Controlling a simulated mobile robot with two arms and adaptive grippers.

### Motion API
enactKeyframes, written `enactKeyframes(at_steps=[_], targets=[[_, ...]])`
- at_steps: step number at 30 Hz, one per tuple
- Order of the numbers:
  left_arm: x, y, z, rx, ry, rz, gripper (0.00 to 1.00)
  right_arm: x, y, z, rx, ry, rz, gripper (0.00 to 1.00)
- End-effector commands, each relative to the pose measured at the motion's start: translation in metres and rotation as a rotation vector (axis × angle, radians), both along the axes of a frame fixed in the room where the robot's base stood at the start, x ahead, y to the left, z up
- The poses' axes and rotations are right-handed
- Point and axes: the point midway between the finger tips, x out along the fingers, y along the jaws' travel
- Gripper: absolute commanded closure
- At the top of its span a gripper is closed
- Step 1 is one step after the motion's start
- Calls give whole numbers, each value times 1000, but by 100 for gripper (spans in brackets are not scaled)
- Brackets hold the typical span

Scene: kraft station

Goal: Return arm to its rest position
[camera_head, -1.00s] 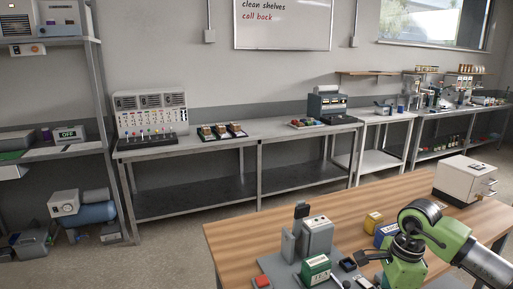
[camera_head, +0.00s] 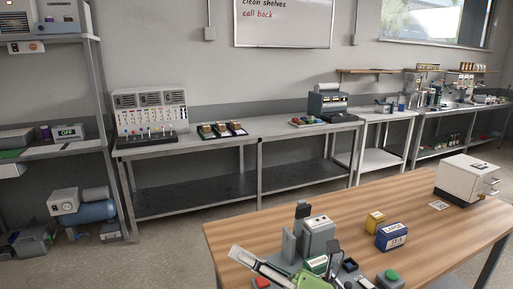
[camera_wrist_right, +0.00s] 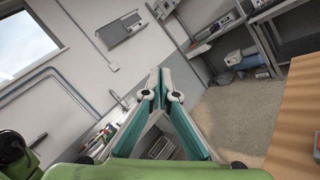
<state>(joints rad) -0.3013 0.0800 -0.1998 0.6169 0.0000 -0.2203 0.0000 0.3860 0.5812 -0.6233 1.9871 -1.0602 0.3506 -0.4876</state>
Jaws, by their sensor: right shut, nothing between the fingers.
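My right gripper (camera_head: 240,254) reaches in low at the front of the wooden table in the head view, with its pale fingers pointing left. Its green base is cut by the lower edge. In the right wrist view the two teal-lined fingers (camera_wrist_right: 160,92) meet at their tips with nothing between them. They point toward a wall and floor beyond the table. My left gripper is not in view.
The wooden table (camera_head: 270,236) holds a grey machine (camera_head: 318,234), a yellow box (camera_head: 375,222), a blue box (camera_head: 391,237), a green button box (camera_head: 391,279) and a white cabinet (camera_head: 465,181). A grey bench (camera_head: 215,142) lines the back wall.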

Motion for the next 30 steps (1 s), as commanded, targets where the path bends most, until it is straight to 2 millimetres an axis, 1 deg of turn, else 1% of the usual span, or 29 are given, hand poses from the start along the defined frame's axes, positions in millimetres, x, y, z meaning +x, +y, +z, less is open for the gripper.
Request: enactKeyframes(at_steps=[1, 2, 3, 5, 7, 8, 9, 11, 12, 14, 15, 17, 18, 20, 21, 23, 24, 26, 27, 29, 30], targets=[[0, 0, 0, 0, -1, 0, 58, 6, -10, 9, 122, 88, -60, 100], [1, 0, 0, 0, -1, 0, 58, 12, -19, 14, 196, 145, -99, 100], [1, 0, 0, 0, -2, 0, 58, 21, -33, 17, 291, 220, -155, 100], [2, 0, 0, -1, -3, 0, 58, 32, -56, 16, 429, 340, -239, 100], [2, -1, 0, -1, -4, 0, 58, 44, -86, 4, 584, 487, -340, 100], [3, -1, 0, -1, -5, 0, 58, 47, -100, -4, 647, 550, -385, 100], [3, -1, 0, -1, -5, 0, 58, 51, -118, -19, 729, 639, -446, 100], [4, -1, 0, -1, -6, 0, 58, 52, -144, -44, 847, 773, -541, 100], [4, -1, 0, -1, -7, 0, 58, 49, -160, -64, 922, 863, -605, 100], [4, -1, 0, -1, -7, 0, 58, 41, -183, -99, 1028, 1001, -705, 100], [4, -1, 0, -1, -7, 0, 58, 32, -196, -123, 1093, 1093, -773, 100], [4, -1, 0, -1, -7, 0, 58, 12, -213, -160, 1185, 1232, -880, 100], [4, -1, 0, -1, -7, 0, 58, -4, -222, -185, 1241, 1325, -952, 100], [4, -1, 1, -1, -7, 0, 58, -32, -231, -219, 1313, 1454, -1057, 100], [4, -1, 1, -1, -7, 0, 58, -51, -236, -238, 1351, 1532, -1125, 100], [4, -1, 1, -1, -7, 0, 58, -80, -239, -263, 1397, 1639, -1216, 100], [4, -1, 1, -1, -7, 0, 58, -99, -240, -277, 1422, 1701, -1273, 100], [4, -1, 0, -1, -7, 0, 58, -125, -240, -293, 1450, 1784, -1349, 100], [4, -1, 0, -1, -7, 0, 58, -143, -240, -302, 1465, 1836, -1399, 100], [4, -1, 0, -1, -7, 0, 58, -168, -238, -313, 1482, 1907, -1469, 100], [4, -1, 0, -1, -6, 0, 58, -183, -237, -319, 1491, 1951, -1511, 100]])
